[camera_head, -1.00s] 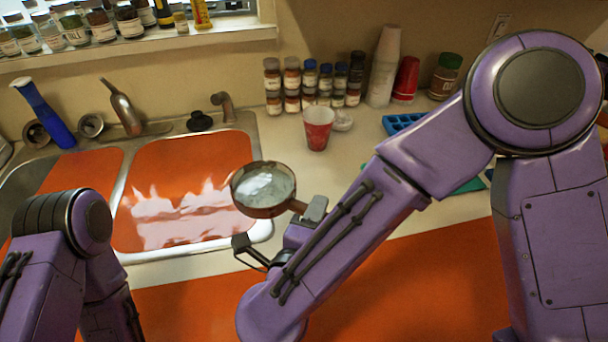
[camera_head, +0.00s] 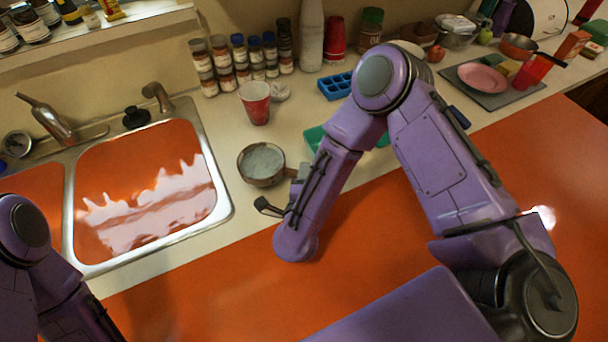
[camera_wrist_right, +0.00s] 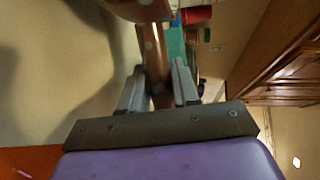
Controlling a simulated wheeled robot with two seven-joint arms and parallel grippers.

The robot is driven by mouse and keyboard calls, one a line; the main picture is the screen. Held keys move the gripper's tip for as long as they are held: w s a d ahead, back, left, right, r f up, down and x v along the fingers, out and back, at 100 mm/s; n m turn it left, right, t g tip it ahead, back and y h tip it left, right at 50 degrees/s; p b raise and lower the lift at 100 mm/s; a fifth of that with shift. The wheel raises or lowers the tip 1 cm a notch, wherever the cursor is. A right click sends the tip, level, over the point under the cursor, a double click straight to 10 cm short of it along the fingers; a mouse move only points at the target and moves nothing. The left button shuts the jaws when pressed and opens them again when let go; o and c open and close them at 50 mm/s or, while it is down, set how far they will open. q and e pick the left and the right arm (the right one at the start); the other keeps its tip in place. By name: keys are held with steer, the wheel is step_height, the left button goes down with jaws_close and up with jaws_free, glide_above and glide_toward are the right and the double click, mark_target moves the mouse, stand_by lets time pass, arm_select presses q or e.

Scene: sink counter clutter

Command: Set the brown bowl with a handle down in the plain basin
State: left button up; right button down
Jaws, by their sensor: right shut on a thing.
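The brown bowl with a handle (camera_head: 261,165) is in the head view, held upright above the counter, just right of the sink. Its inside looks pale grey. My right gripper (camera_head: 297,180) is shut on its handle (camera_wrist_right: 156,62), which passes between the two fingers in the right wrist view. The sink has two basins. The right basin (camera_head: 145,190) has an orange floor with a white reflection and looks empty. The left basin (camera_head: 35,190) is partly cut off and partly behind my left arm. Which is the plain one I cannot tell. My left gripper is out of view.
A red cup (camera_head: 256,105) stands behind the bowl, with spice jars (camera_head: 240,60) along the wall. The faucet (camera_head: 50,120) and a black stopper (camera_head: 136,117) are behind the basins. A blue tray (camera_head: 336,87) and a plate (camera_head: 482,77) lie right. The front counter is clear.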

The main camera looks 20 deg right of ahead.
steer(key=shift+f, duration=0.4)
steer(key=shift+w+f, duration=0.15)
steer(key=shift+w, duration=0.1)
steer(key=shift+s+f, duration=0.1)
steer(key=c, duration=0.8)
jaws_free()
steer(key=shift+s, duration=0.1)
steer(key=shift+r, duration=0.3)
steer(key=b+v, duration=0.3)
steer(key=v, duration=0.9)
steer(key=shift+f, duration=0.1)
